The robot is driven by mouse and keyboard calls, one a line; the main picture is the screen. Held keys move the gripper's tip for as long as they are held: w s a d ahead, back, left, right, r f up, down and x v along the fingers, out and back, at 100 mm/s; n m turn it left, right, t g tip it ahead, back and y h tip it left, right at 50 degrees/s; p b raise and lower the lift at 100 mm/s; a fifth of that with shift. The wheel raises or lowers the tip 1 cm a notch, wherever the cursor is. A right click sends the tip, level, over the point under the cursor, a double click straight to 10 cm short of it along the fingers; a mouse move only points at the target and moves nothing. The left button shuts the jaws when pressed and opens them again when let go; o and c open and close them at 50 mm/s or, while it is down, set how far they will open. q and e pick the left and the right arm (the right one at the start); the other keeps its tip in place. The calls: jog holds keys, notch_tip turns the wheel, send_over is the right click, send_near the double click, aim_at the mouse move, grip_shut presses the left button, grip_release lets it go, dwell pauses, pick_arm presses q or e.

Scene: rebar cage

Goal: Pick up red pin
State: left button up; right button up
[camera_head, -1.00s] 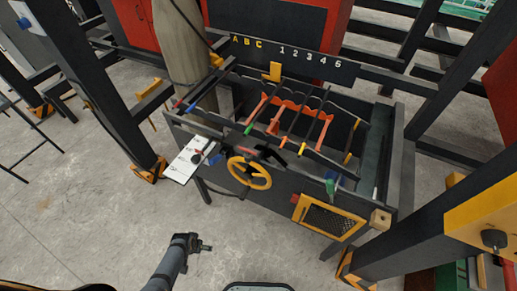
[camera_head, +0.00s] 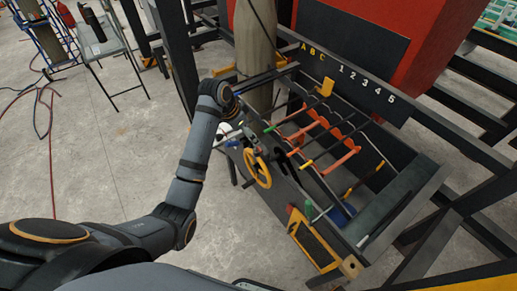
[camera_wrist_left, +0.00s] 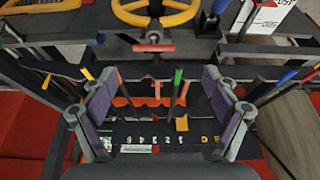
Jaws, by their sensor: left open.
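Several dark rods with coloured ends lie across the dark bench frame (camera_head: 380,222). A red-ended pin (camera_wrist_left: 157,86) stands in the middle of the wrist view, beside a green-ended one (camera_wrist_left: 178,76). Another red tip (camera_wrist_left: 312,76) shows near that view's right edge, by a blue tip (camera_wrist_left: 288,76). I cannot tell which red one is the task's pin. My left gripper (camera_wrist_left: 160,96) is open and empty, its two pads wide apart with the rods seen between them. In the head view my left gripper (camera_head: 238,132) is over the bench's left end, partly hiding the rod ends there. My right gripper is out of view.
A yellow handwheel (camera_head: 258,168) is on the bench front, close to my left gripper. Orange notched supports (camera_head: 318,122) lie under the rods. A lettered and numbered board (camera_head: 350,75) stands behind. A grey column (camera_head: 255,50) and dark posts (camera_head: 172,60) crowd the left side.

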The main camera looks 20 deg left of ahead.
pick_arm(q)
jog(key=r, duration=0.1)
jog(key=p, duration=0.1)
send_over(257, 151)
jog(key=a, duration=0.2)
notch_tip(257, 151, down, 5)
jog(key=p+x, duration=0.2)
jog(key=x, duration=0.2)
jog(key=shift+s+d+f+p, duration=0.2)
jog(key=shift+s+d+p, duration=0.1)
jog(key=shift+d+p, duration=0.1)
jog(key=shift+w+f, duration=0.1)
jog(key=shift+f, duration=0.2)
jog(key=c, duration=1.3)
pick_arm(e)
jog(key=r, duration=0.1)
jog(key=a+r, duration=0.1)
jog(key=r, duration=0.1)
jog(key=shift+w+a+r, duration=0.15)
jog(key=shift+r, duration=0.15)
